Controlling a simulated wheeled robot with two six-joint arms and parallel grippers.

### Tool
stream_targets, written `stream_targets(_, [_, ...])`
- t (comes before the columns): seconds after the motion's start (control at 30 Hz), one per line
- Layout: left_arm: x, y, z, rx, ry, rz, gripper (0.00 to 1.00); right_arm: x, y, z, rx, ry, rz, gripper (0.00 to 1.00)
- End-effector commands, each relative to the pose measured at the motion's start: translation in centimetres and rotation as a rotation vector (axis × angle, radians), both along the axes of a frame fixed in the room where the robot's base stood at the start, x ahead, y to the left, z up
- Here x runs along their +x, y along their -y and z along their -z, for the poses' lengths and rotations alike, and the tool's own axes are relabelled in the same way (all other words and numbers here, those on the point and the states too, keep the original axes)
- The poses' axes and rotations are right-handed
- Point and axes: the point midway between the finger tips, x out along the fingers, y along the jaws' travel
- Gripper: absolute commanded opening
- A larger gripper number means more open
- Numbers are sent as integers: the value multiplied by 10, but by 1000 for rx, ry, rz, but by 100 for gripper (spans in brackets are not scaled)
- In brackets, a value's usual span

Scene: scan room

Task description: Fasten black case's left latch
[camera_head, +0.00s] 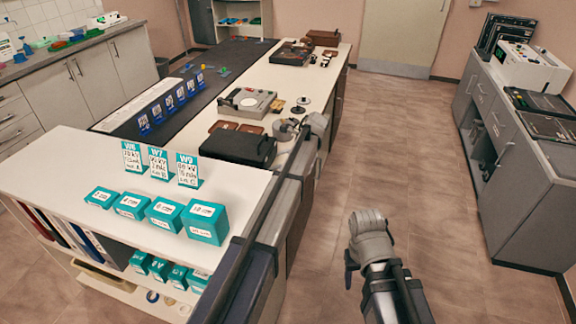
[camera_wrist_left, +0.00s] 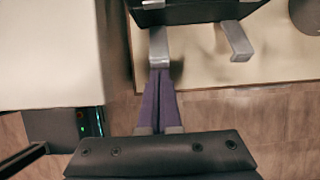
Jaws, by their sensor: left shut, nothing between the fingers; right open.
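The black case (camera_head: 238,147) lies closed on the white table beside my left arm. In the left wrist view, the near edge of the case (camera_wrist_left: 195,14) is at the top, with two grey latches sticking out from it. The left latch (camera_wrist_left: 158,48) is straight ahead of my left gripper (camera_wrist_left: 160,72), whose purple fingers are shut and empty. The fingertips are at or very near the latch's end; I cannot tell if they touch. The other latch (camera_wrist_left: 236,42) is to the right. My right gripper (camera_head: 351,266) is open and empty over the floor, away from the table.
Several teal boxes (camera_head: 207,222) and sign cards (camera_head: 158,162) stand on the near white shelf unit. A grey device (camera_head: 246,102) and brown trays sit behind the case. A grey cabinet (camera_head: 520,180) stands at right. The floor (camera_head: 440,215) between is clear.

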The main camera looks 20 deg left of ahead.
Motion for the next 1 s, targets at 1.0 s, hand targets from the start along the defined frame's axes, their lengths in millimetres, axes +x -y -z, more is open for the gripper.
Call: stream_targets(1.0, [2,-41,-39,-459,-14,0,0,0,0,-61,0,0,0,60])
